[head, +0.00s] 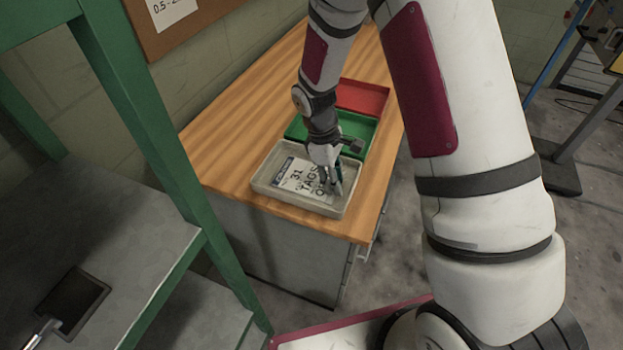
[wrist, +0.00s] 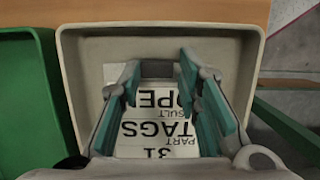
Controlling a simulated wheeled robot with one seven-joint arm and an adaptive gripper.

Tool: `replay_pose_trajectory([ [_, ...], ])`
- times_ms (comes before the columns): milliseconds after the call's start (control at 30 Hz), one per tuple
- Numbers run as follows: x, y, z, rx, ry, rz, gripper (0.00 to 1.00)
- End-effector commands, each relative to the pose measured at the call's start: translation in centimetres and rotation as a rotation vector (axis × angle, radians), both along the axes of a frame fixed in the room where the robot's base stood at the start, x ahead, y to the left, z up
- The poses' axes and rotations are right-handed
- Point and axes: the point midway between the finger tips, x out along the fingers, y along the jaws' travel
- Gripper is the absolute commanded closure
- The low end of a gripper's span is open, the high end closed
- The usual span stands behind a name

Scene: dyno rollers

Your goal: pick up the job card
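The job card (head: 297,177) is a white card with large black print, including "31" and "TAGS". It lies in a beige tray (head: 285,204) at the near end of the wooden bench. My gripper (head: 333,181) is down over the right part of the card in the head view. In the wrist view my gripper (wrist: 160,72) is open, its two teal-padded fingers apart with the card (wrist: 158,128) showing between and below them. The fingers hide parts of the card's sides. I cannot tell whether the fingertips touch it.
A green tray (head: 354,129) and a red tray (head: 362,97) stand behind the beige tray on the bench (head: 232,128). The beige tray's walls (wrist: 245,60) surround the fingers. A green-framed shelf (head: 150,130) stands at left. Bare floor lies right of the bench.

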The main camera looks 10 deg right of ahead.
Motion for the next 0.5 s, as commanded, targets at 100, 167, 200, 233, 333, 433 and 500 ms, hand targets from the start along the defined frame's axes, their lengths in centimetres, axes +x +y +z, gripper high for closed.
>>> replay_pose_trajectory([
  [100,-0.1,0.0,-0.1,0.000,0.002,0.000,0.94],
  [167,-0.1,0.0,-0.1,0.000,0.002,0.000,0.94],
  [200,-0.1,0.0,-0.1,0.000,0.002,0.000,0.94],
  [233,-0.1,0.0,-0.1,0.000,0.002,0.000,0.94],
  [333,-0.1,0.0,0.3,0.000,0.001,-0.001,0.94],
  [433,-0.1,0.0,0.9,0.001,0.000,-0.001,0.94],
  [500,-0.1,0.0,1.3,0.001,0.000,-0.001,0.94],
])
